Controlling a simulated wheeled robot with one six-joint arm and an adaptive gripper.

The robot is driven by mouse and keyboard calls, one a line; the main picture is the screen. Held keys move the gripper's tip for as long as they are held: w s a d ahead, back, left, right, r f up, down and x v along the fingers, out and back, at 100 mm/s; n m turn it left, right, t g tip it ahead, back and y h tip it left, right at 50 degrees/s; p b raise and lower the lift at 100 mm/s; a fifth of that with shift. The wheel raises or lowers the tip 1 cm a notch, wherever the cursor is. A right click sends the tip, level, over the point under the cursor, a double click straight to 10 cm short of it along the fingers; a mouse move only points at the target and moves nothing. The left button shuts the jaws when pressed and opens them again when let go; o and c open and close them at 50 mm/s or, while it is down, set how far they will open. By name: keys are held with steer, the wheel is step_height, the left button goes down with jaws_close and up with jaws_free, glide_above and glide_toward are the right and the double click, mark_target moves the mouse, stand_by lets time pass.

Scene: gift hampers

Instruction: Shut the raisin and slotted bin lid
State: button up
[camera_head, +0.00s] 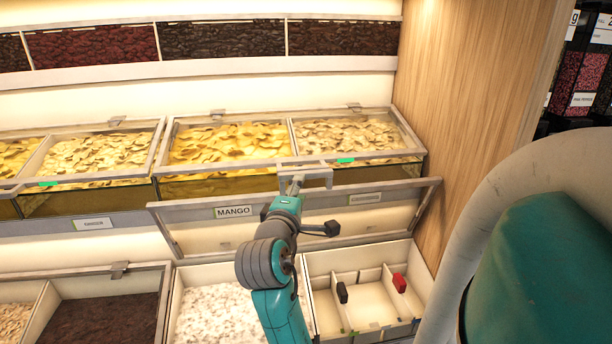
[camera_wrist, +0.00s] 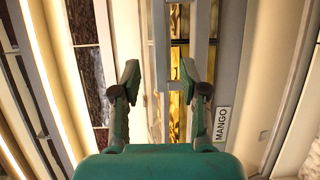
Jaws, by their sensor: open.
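The lid (camera_head: 190,213) of the lower right bin stands raised, a clear panel in a grey frame, with the MANGO label (camera_head: 233,211) showing at its upper left. Below it, the bin's left part holds white pieces (camera_head: 212,305). Its right part is a pale slotted compartment (camera_head: 352,313) with a black-handled item (camera_head: 342,292) and a red-handled item (camera_head: 399,282). My gripper (camera_head: 287,202) is at the middle of the lid's upper edge, by a grey handle-like bar (camera_head: 312,178). In the wrist view my gripper (camera_wrist: 161,82) is open; contact with the lid is unclear.
Upper bins with closed clear lids hold yellow slices (camera_head: 230,143) and paler slices (camera_head: 345,134) just behind my gripper. A wooden side panel (camera_head: 470,95) stands to the right. A dark-filled bin (camera_head: 105,318) is at lower left.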

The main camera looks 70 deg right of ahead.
mark_target(306, 172)
steer(key=d, duration=0.5)
steer(key=w+d, duration=0.1)
steer(key=d, duration=0.2)
steer(key=shift+d, duration=0.2)
jaws_close()
steer(key=shift+w, duration=0.1)
